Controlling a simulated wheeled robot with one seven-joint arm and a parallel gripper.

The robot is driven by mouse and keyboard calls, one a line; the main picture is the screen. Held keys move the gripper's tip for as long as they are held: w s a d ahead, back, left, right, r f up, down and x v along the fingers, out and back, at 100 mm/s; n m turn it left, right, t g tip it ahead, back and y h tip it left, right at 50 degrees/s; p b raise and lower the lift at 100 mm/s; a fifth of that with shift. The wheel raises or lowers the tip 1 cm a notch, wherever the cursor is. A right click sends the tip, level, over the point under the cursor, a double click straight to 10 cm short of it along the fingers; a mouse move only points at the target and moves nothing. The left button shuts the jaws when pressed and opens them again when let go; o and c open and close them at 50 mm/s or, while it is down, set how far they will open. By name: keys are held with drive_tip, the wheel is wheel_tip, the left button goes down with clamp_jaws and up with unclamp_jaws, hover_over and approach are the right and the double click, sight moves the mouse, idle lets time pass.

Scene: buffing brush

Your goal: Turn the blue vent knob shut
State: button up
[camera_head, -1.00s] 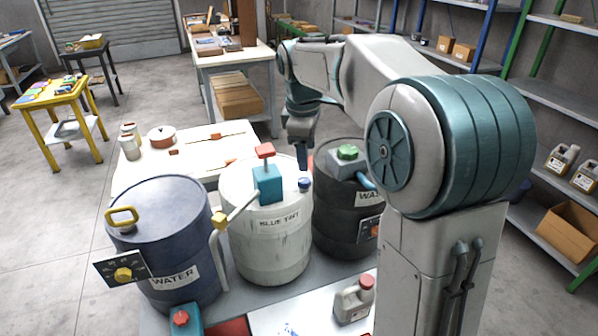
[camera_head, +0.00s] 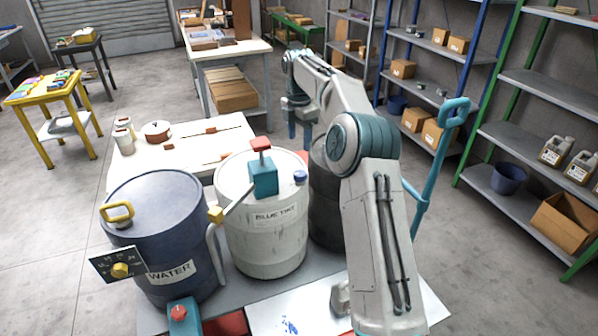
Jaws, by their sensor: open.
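The blue vent knob (camera_head: 300,177) is a small round cap on the right side of the top of the white BLUE TINT drum (camera_head: 265,222). Its turn position is too small to read. My gripper (camera_head: 299,138) is open, fingers pointing down, and appears above and beyond the knob, apart from it. Nothing shows between the fingers. My arm crosses the right of the drums and hides most of the black drum (camera_head: 325,205).
A teal pump with a red top (camera_head: 262,172) stands on the white drum beside the knob. A blue WATER drum (camera_head: 160,225) with a yellow handle is at left. A white table (camera_head: 190,130) stands behind. Shelves (camera_head: 530,130) line the right.

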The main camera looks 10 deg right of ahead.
sight(299, 174)
wheel_tip(299, 174, down, 13)
drive_tip(key=shift+r+p, duration=0.1)
drive_tip(key=shift+p, duration=0.25)
drive_tip(key=shift+c, duration=0.3)
drive_tip(key=c, duration=0.9)
